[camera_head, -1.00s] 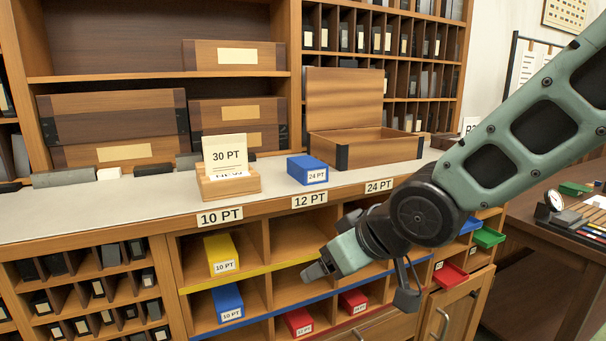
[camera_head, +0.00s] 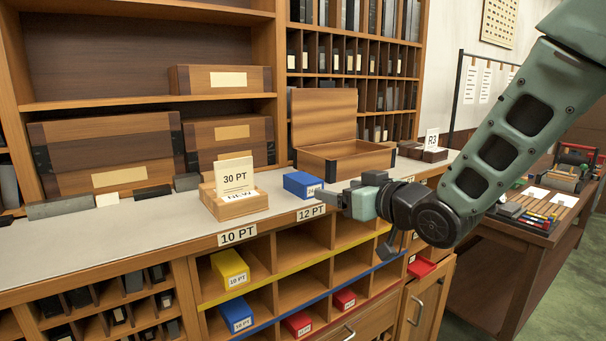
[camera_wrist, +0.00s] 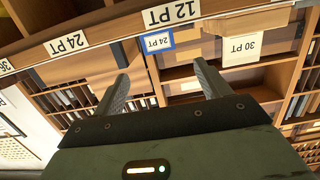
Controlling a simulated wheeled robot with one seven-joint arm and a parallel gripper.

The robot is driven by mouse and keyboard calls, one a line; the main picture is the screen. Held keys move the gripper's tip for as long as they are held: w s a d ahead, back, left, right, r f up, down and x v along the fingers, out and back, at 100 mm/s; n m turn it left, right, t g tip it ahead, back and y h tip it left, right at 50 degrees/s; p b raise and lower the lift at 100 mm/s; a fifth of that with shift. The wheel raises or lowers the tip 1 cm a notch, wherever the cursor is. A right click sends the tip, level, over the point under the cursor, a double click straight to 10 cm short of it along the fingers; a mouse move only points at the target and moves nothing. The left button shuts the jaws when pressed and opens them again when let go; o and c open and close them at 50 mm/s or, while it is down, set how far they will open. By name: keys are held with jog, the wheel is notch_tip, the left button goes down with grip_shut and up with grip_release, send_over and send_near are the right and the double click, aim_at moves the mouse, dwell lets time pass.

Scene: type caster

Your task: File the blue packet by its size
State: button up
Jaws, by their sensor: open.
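The blue packet (camera_head: 302,184) lies on the grey counter top, right of the 30 PT card; its white label reads 24 PT in the earlier head view. It also shows in the wrist view (camera_wrist: 157,41), beyond my fingers. My gripper (camera_head: 336,200) is open and empty, just right of the packet and in front of the counter edge; its fingers show apart in the wrist view (camera_wrist: 163,82). Edge labels read 10 PT (camera_head: 237,235) and 12 PT (camera_head: 311,212); the 24 PT label (camera_wrist: 66,42) shows in the wrist view. My arm hides part of the right-hand cubbyholes.
A wooden holder (camera_head: 235,204) with a 30 PT card stands left of the packet. An open wooden box (camera_head: 345,158) is behind it. Cubbyholes below hold a yellow packet (camera_head: 230,269), another blue packet (camera_head: 236,315) and red packets (camera_head: 297,323). Some compartments are empty.

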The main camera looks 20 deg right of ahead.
aim_at(314, 184)
jog(key=p+x, duration=0.7)
jog(key=x, duration=0.2)
jog(key=shift+p, duration=0.3)
jog(key=p+x, duration=0.3)
jog(key=x, duration=0.2)
jog(key=shift+s+f, duration=0.1)
jog(key=shift+w+f, duration=0.15)
jog(key=shift+w, duration=0.1)
jog(key=shift+c, duration=0.2)
grip_shut()
jog(key=shift+r, duration=0.2)
